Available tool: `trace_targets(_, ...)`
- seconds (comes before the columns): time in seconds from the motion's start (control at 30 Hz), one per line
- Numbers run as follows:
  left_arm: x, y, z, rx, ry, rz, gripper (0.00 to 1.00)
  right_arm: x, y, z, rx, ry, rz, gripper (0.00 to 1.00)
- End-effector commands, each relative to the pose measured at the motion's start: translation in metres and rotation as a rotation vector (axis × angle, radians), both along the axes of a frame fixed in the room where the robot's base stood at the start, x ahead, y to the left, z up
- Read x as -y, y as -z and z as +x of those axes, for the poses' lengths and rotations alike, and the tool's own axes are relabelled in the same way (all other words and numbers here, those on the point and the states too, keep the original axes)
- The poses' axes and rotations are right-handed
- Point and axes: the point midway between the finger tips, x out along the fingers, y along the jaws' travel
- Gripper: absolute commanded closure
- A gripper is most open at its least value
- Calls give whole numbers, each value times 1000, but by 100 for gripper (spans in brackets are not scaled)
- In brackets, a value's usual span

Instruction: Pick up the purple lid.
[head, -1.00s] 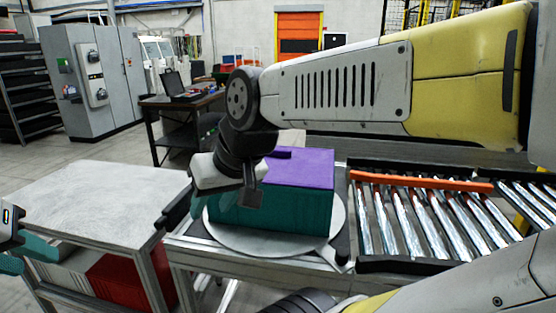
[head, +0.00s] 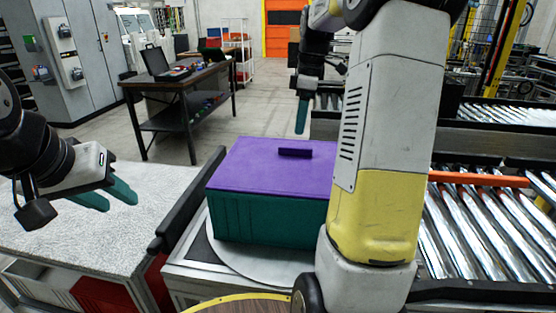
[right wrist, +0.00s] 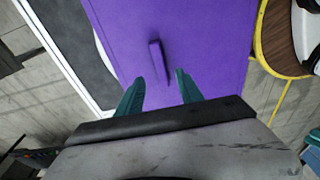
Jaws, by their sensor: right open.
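The purple lid (head: 250,168) lies flat on a teal box (head: 262,218), with a small purple bar handle (head: 295,152) standing on top. My right arm hides the box's right side. My right gripper (head: 301,128) points down above and behind the lid, apart from it. In the right wrist view, the lid (right wrist: 205,40) and its handle (right wrist: 159,62) lie ahead of the open, empty right fingers (right wrist: 158,90), the handle roughly between them in the picture. My left gripper (head: 121,203) is at the left over the pale table, its two teal fingers apart and empty.
The box stands on a round grey plate (head: 225,258) on a metal stand. A pale-topped table (head: 120,235) is at the left, a roller conveyor (head: 480,230) at the right. A dark workbench (head: 180,85) stands behind, with open floor between.

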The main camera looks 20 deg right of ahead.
Motion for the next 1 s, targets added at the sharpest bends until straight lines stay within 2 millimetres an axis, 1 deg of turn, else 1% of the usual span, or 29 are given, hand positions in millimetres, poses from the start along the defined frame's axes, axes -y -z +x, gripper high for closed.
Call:
trace_targets(0.27, 0, 0, 0, 1, 0, 0, 64, -4, 32, 2, -3, -5, 1, 56)
trace_targets(0.4, 0, 0, 0, 0, 0, 0, 64, -7, 53, 3, -5, -5, 0, 56)
trace_targets(0.5, 0, 0, 0, 0, 0, 0, 64, -9, 66, 4, -4, -3, 1, 56)
trace_targets(0.63, 0, 0, 0, 0, 0, 0, 64, -9, 73, 5, -1, -3, -1, 56)
trace_targets(0.83, 0, 0, 0, 0, 0, 0, 64, -9, 74, 5, 0, -3, 0, 56)
trace_targets(0.97, 0, 0, 0, 0, 0, 0, 64, -10, 73, 5, 0, -3, 0, 82)
trace_targets(1.0, 0, 0, 0, 0, 0, 0, 64, -9, 73, 5, 0, -3, 0, 90)
